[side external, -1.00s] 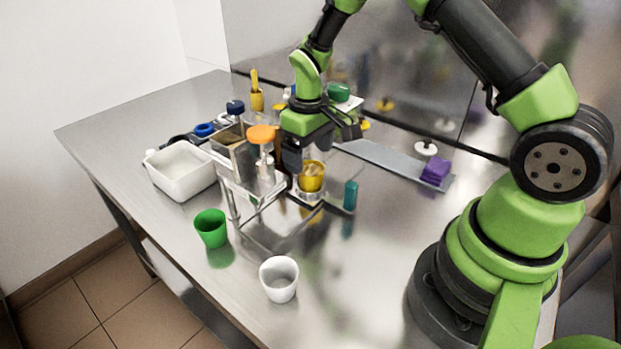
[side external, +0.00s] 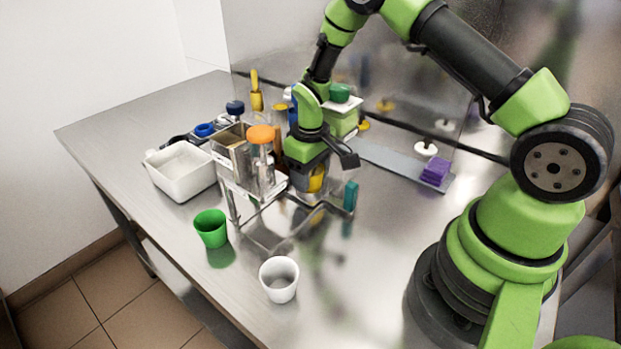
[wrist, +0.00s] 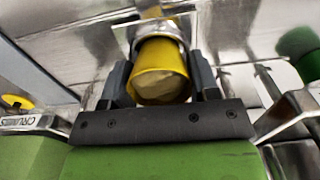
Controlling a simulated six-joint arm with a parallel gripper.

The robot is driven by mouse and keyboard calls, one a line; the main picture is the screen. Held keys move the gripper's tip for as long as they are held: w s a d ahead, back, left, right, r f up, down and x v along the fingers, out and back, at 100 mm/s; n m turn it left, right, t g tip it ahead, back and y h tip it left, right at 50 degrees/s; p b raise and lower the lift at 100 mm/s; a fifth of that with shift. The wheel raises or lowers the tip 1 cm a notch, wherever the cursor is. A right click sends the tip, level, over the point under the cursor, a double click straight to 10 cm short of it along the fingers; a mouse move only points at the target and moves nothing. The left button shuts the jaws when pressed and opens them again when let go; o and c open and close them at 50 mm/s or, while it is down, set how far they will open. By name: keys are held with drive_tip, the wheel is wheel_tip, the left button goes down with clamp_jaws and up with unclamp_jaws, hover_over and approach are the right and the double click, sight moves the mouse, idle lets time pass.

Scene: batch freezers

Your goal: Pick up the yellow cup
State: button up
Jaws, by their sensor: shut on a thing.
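The yellow cup (wrist: 160,72) is between the two fingers of my gripper (wrist: 160,80) in the wrist view, with a finger against each side. Its open mouth faces the wrist camera. In the side view the yellow cup (side external: 316,180) shows only in part below my gripper (side external: 308,180), which hides the rest. My gripper is shut on the cup. A silvery round rim (wrist: 160,32) shows just beyond the cup in the wrist view. I cannot tell whether the cup still touches what is beneath it.
A metal rack (side external: 240,190) with an orange-topped container (side external: 261,150) stands close left of my gripper. A green cup (side external: 211,229) and a white cup (side external: 279,279) stand in front. A white tub (side external: 180,170) is at left, a purple block (side external: 436,171) at right. The front right table is clear.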

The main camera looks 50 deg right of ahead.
drive_tip(key=shift+r, duration=0.1)
wheel_tip(320, 180, up, 21)
drive_tip(key=s+d, duration=0.5)
drive_tip(key=d, duration=0.5)
drive_tip(key=s+d, duration=0.5)
drive_tip(key=d, duration=0.6)
drive_tip(key=f, duration=2.1)
drive_tip(key=shift+s+a+f, duration=0.1)
drive_tip(key=shift+s+f, duration=0.1)
drive_tip(key=shift+f, duration=0.15)
